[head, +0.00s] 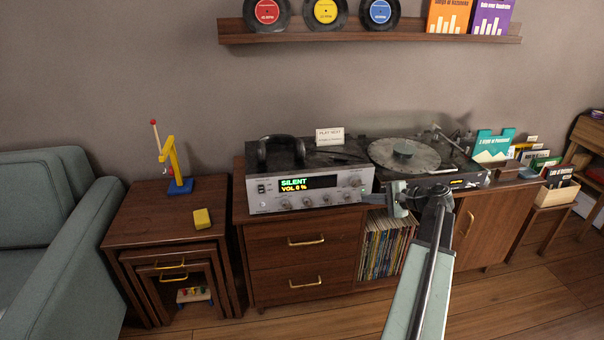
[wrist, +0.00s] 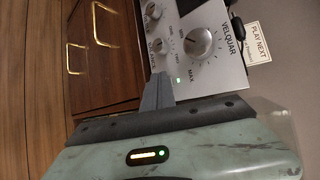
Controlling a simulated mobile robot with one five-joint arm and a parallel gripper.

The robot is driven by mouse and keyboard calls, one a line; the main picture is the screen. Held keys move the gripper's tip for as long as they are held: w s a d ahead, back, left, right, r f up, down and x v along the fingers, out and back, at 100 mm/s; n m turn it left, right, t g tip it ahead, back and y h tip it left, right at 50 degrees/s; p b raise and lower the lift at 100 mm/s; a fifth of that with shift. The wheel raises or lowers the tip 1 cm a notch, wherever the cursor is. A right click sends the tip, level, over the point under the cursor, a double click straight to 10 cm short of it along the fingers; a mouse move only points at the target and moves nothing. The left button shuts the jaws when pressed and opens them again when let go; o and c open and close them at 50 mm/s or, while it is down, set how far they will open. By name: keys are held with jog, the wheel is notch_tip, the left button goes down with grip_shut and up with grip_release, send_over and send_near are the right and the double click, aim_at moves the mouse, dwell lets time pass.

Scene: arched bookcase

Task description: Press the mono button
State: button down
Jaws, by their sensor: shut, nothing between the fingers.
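A silver receiver (head: 310,192) stands on the wooden cabinet, its display (head: 308,183) reading "SILENT" and "VOL 0 %". Its front has several knobs and small buttons. I cannot read which is the mono button. My gripper (head: 397,196) is just right of the receiver in the head view, in front of the turntable side. In the wrist view the receiver face (wrist: 190,35) appears turned on its side, with a large volume knob (wrist: 200,42) and smaller knobs (wrist: 157,45). My gripper (wrist: 157,82) is shut and empty there, its tips near the panel edge; I cannot tell whether they touch it.
A turntable (head: 404,153) stands right of the receiver. Headphones (head: 281,148) and a "PLAY NEXT" card (head: 330,136) are on top of the receiver. Drawer handles (head: 306,241) project below. A nesting table (head: 170,222) stands left. The floor in front is clear.

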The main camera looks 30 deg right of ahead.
dwell(0.4)
jog(key=shift+s+a, duration=0.15)
jog(key=shift+s, duration=0.15)
jog(key=s+a, duration=0.2)
jog(key=s, duration=0.3)
jog(key=shift+s+a, duration=0.15)
jog(key=shift+s, duration=0.15)
dwell(0.7)
